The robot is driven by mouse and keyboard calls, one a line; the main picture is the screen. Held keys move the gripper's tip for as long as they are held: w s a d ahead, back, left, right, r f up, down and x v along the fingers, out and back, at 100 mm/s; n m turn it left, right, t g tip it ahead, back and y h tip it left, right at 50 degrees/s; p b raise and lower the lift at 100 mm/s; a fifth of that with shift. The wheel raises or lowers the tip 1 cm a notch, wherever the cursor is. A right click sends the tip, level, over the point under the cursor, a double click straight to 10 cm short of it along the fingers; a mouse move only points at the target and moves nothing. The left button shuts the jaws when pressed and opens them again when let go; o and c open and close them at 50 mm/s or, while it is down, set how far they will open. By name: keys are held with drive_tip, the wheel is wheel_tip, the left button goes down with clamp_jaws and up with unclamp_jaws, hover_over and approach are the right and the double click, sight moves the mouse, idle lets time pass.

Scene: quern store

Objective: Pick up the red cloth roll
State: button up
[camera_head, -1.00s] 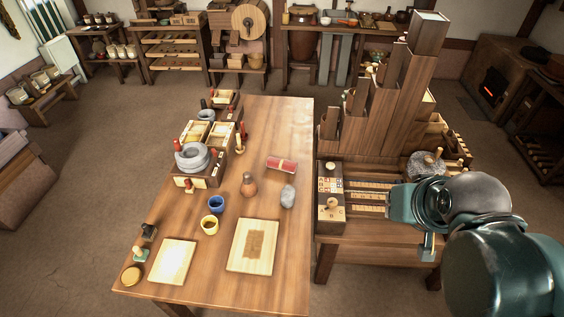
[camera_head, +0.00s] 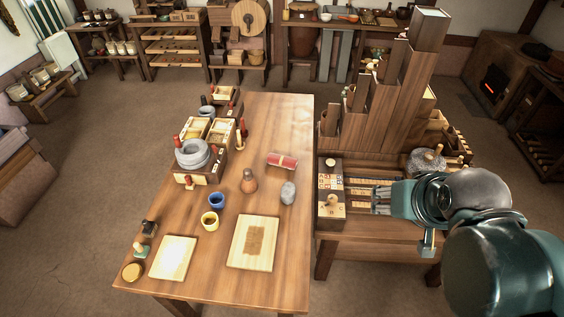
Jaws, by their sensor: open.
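The red cloth roll (camera_head: 283,160) lies on its side on the wooden table (camera_head: 290,205), right of the middle, with a pale band along its near side. My gripper (camera_head: 376,200) is open and empty at the right, over the low bench beside the table. It is well to the right of the roll and nearer the camera, not touching it. My own arm partly hides the gripper, so its fingers show only small.
A grey stone (camera_head: 288,192) and a brown bottle (camera_head: 249,182) stand near the roll. A stone quern (camera_head: 193,154) is at the left. A tall stepped wooden cabinet (camera_head: 380,115) rises at the right. The table's far end is clear.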

drive_tip(key=o, duration=1.6)
drive_tip(key=shift+o, duration=0.2)
drive_tip(key=shift+w, duration=0.1)
drive_tip(key=m+g+h, duration=0.1)
drive_tip(key=m+g, duration=0.2)
hover_over(282, 161)
drive_tip(key=s, duration=0.1)
wheel_tip(282, 161, down, 23)
drive_tip(key=shift+a+f, duration=0.2)
drive_tip(key=shift+a, duration=0.15)
